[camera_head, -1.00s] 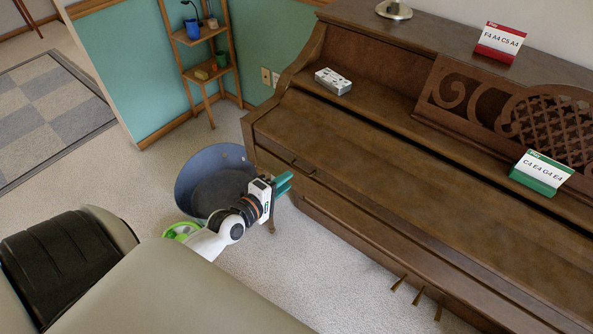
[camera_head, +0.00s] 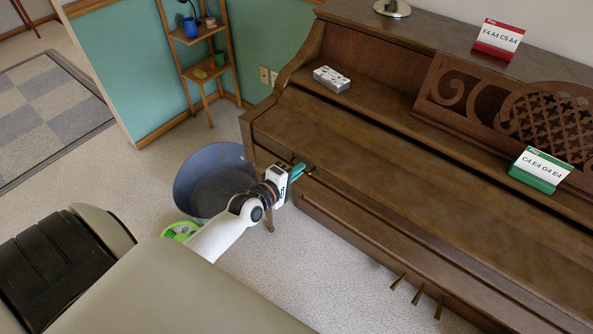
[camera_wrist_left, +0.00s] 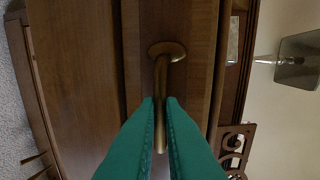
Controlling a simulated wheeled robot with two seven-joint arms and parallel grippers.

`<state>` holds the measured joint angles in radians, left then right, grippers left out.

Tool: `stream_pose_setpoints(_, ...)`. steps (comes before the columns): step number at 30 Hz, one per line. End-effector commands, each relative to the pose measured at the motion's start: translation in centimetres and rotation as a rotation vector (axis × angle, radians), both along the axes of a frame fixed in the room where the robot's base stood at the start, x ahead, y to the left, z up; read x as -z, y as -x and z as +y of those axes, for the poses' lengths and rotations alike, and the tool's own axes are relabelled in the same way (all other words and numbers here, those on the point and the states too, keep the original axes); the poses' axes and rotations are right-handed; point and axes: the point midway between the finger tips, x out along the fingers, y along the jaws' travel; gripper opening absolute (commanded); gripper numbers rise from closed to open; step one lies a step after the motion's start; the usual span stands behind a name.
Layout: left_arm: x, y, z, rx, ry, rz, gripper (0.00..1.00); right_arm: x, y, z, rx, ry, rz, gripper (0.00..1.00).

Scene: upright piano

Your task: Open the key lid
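The key lid (camera_head: 400,160) is a long brown wooden panel on the front of the upright piano, and it is shut. A small dark metal handle (camera_head: 304,168) sits near the left end of its front edge. It shows in the left wrist view as a brass-coloured bar (camera_wrist_left: 161,80) with a rounded end mount. My left gripper (camera_head: 299,170) is at this handle. In the left wrist view its teal fingers (camera_wrist_left: 160,104) lie close on both sides of the bar, shut on it. The fingers partly hide the handle. My right gripper is not in view.
A grey-blue bin (camera_head: 205,180) stands on the carpet beside the piano's left end. A silver box (camera_head: 332,79), a green-based card (camera_head: 540,170) and a red-based card (camera_head: 498,40) rest on the piano. A lamp (camera_wrist_left: 296,62) shows in the wrist view.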

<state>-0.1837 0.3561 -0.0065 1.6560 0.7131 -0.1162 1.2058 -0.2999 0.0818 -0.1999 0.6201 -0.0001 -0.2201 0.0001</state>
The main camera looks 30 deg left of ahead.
Motion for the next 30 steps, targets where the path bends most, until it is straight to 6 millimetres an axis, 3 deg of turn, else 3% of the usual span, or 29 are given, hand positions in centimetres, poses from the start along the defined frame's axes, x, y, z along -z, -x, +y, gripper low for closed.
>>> stream_pose_setpoints(8,-0.1,-0.1,0.0,0.0,0.0,0.005,0.0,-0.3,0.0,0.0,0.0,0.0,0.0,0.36)
stream_pose_setpoints(14,-1.3,-0.8,-0.1,-0.001,-0.002,0.036,0.0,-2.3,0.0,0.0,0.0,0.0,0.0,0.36)
stream_pose_setpoints(23,-4.4,-4.1,-0.4,-0.001,-0.01,0.17,0.0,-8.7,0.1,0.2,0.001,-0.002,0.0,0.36)
stream_pose_setpoints(30,-6.2,-7.9,-0.7,0.0,-0.02,0.319,0.0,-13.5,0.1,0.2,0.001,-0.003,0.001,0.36)
